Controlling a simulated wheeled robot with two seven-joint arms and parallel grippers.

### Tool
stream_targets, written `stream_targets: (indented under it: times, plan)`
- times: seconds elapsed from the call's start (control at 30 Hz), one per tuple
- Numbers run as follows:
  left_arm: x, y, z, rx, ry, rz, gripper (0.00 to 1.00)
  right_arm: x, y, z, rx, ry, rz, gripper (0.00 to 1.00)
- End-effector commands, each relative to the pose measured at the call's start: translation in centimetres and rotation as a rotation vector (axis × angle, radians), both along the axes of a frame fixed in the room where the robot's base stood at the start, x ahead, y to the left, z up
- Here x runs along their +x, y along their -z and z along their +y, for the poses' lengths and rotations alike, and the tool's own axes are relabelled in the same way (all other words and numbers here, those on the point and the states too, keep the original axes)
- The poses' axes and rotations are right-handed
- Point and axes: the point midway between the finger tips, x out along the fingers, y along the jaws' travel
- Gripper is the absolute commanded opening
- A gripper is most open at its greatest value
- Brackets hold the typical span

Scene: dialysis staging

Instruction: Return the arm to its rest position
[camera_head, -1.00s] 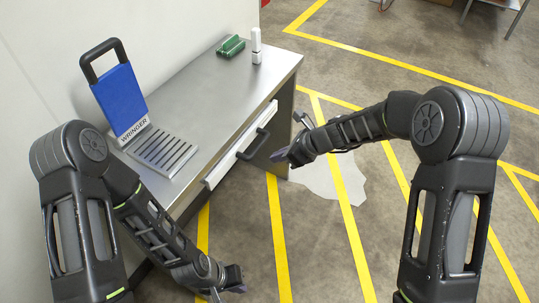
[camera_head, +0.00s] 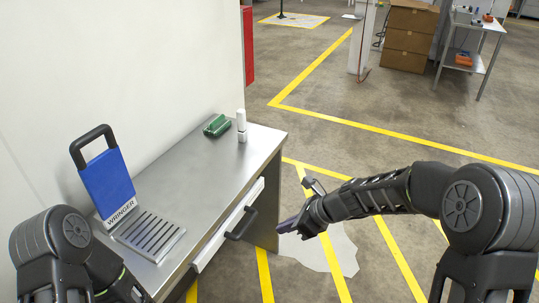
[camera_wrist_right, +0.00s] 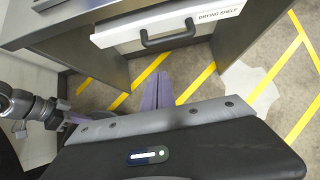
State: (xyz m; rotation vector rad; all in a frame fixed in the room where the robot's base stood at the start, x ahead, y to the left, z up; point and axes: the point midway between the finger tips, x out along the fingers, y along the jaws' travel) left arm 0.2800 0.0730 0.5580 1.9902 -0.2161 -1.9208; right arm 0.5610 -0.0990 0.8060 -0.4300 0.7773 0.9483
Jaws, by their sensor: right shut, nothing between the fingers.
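My right gripper (camera_head: 289,225) reaches in from the right in the head view, in front of the table's drawer side and apart from it. In the right wrist view its purple fingers (camera_wrist_right: 158,92) are together with nothing between them. My left arm shows at the lower left of the head view. Its gripper is out of the head view. In the right wrist view part of an arm shows at the left edge, and its gripper state is not clear there.
A steel table (camera_head: 190,165) carries a blue wringer (camera_head: 108,183), a green object (camera_head: 217,126) and a white bottle (camera_head: 241,125). Its drawer (camera_head: 228,228), labelled "DRYING SHELF" in the wrist view, has a black handle. Boxes (camera_head: 409,38) and a cart (camera_head: 471,58) stand far back. Open floor lies to the right.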

Motion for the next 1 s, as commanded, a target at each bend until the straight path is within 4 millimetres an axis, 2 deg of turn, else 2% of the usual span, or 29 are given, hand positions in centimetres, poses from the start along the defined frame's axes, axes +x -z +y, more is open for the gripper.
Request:
stream_targets:
  times: [0.17,0.27,0.37,0.43,0.5,0.57,0.6,0.7,0.8,0.9,1.0]
  plan:
    - [0.0,0.0,0.0,0.0,0.0,0.0,0.0,0.2,0.1,-0.2,-0.022,-0.029,-0.03,0.0]
    - [0.0,0.0,0.0,0.0,0.0,0.0,0.0,0.8,0.5,-1.2,-0.113,-0.099,-0.113,0.0]
    - [0.0,0.0,0.0,0.0,0.0,0.0,0.0,0.2,2.8,-2.6,-0.307,-0.279,-0.233,0.0]
    - [0.0,0.0,0.0,0.0,0.0,0.0,0.0,-1.4,5.8,-3.2,-0.485,-0.491,-0.32,0.0]
    - [0.0,-0.3,0.0,0.0,0.0,0.0,0.0,-4.4,10.2,-3.8,-0.66,-0.782,-0.396,0.0]
    - [0.0,-0.5,0.0,0.0,0.0,0.0,0.0,-7.7,13.9,-3.7,-0.771,-1.061,-0.473,0.0]
    - [0.0,-0.6,0.0,0.0,0.0,0.0,0.0,-10.2,16.0,-3.2,-0.813,-1.235,-0.527,0.0]
    - [0.0,-1.0,0.0,0.0,0.0,0.001,0.0,-16.5,19.7,-1.2,-0.818,-1.566,-0.663,0.0]
    - [0.0,-1.3,0.0,0.0,0.0,0.001,0.0,-21.9,21.6,1.1,-0.736,-1.714,-0.746,0.0]
    - [0.0,-1.4,0.0,0.0,0.0,0.001,0.0,-25.8,22.4,2.5,-0.642,-1.749,-0.757,0.0]
    - [0.0,-1.6,0.0,0.0,0.0,0.001,0.0,-28.0,23.0,2.9,-0.582,-1.74,-0.731,0.0]
